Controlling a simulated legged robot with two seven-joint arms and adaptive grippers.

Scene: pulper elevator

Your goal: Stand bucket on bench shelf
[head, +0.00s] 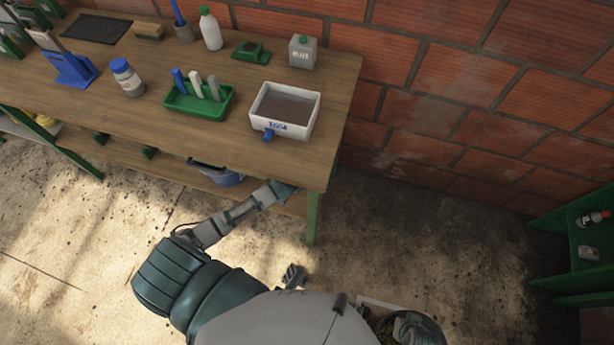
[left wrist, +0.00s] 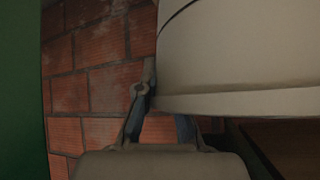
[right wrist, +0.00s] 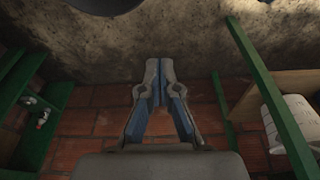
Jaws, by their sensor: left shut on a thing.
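In the left wrist view the pale bucket (left wrist: 240,62) fills the upper right. My left gripper (left wrist: 153,90) is shut on its edge; one finger is partly hidden by it. In the right wrist view the whitish bucket (right wrist: 288,125) is at the wooden shelf board, upright or nearly so; I cannot tell whether it rests fully. My right gripper (right wrist: 159,68) is shut and empty over the floor, and it also shows in the head view (head: 293,275).
The bench top (head: 345,70) holds a white basin (head: 302,122), a green tray (head: 185,107), bottles and tools. A green bench leg (head: 312,218) stands beside my left forearm. A green rack (head: 560,225) is at the right. The floor between is clear.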

